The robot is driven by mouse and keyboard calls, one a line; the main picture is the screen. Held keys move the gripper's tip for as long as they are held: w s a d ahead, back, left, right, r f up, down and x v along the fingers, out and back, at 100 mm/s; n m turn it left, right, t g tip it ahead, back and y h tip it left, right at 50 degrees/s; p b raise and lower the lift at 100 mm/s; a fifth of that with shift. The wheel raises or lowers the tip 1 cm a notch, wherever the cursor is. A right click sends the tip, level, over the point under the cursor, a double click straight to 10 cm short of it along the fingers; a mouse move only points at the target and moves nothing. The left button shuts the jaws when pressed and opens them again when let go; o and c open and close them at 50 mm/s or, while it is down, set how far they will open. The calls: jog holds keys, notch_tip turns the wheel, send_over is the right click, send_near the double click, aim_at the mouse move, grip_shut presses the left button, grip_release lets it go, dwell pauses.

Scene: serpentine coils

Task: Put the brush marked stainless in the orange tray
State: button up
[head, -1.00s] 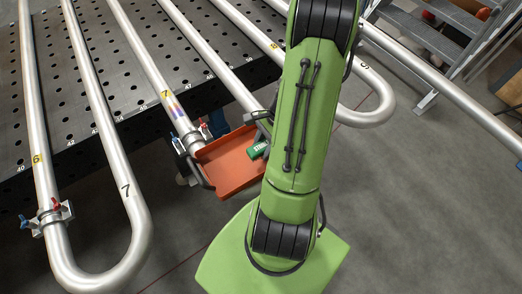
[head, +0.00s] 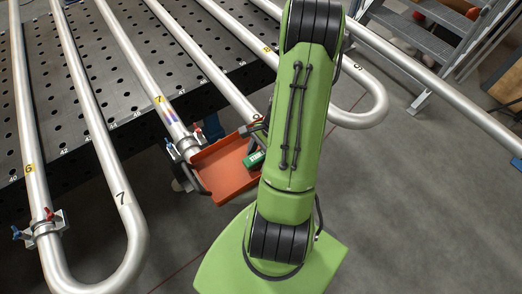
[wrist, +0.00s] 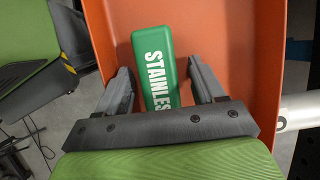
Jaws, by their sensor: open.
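The orange tray (head: 222,179) hangs at the table's edge beside the pipes, partly hidden behind my arm in the head view. The green brush marked STAINLES, the end of the word hidden (wrist: 154,62), lies in the tray; its green end also shows in the head view (head: 254,159). In the wrist view my gripper (wrist: 161,78) is open over the orange tray floor (wrist: 225,50). The brush lies between its two grey fingers, with a gap on both sides. The lower end of the brush is hidden behind the gripper's dark palm.
Silver pipe coils (head: 130,215) run over the perforated black table (head: 75,115) and stick out past its edge. A clamp with red and blue handles (head: 188,145) sits by the tray. A metal stair (head: 425,50) stands at the back right.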

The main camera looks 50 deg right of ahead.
jog(key=p+v, duration=0.2)
jog(key=v, duration=1)
jog(key=w+a+r+n+h, duration=0.2)
jog(key=a+r+n, duration=0.4)
jog(key=a+r, duration=0.1)
jog(key=w+a+r+n+h, duration=0.2)
jog(key=w+a+r+n, duration=0.1)
jog(key=a+r+n, duration=0.35)
jog(key=s+a+r+n+t+b, duration=0.1)
jog(key=s+a+r+n+t, duration=0.2)
jog(key=s+a+n, duration=0.3)
jog(key=a+n+t, duration=0.1)
jog(key=a+n, duration=0.1)
jog(key=a, duration=0.1)
jog(key=shift+s+r+n, duration=0.35)
jog(key=shift+s, duration=0.05)
jog(key=shift+a, duration=0.15)
